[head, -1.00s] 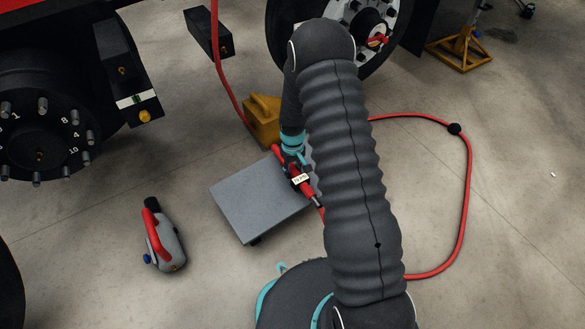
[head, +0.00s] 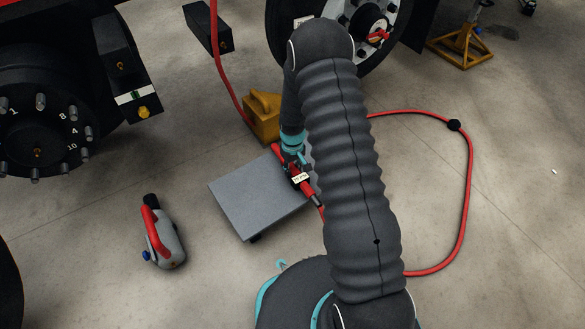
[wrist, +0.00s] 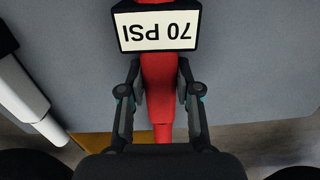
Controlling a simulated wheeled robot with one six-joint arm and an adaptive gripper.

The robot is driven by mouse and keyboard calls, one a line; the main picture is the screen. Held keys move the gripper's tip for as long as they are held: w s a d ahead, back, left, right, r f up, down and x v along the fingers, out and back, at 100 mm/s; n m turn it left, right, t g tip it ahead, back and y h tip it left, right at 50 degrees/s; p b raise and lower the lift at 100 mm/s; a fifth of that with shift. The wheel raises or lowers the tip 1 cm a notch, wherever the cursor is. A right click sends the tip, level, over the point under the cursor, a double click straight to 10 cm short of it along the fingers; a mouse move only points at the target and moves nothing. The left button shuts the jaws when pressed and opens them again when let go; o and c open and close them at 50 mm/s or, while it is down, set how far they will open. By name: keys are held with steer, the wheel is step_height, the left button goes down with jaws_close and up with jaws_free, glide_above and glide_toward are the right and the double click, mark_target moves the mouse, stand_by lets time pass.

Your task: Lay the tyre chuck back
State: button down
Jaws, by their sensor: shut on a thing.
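The red tyre chuck (wrist: 162,85) has a dark-framed gauge (wrist: 157,26) that reads 70 PSI, upside down in the wrist view. My gripper (wrist: 160,95) is shut on the chuck's red body, one finger on each side. In the head view the chuck (head: 308,187) is over the right part of a grey platform (head: 245,195), partly hidden by my arm. I cannot tell whether the chuck touches the platform.
A red hose (head: 468,190) loops across the floor on the right. A yellow wheel chock (head: 262,118) stands behind the platform. A wheel hub (head: 40,130) is at far left, a yellow jack stand (head: 463,50) at back right.

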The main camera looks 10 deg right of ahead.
steer(key=shift+f, duration=0.15)
steer(key=c, duration=0.7)
jaws_free()
step_height(320, 180, up, 12)
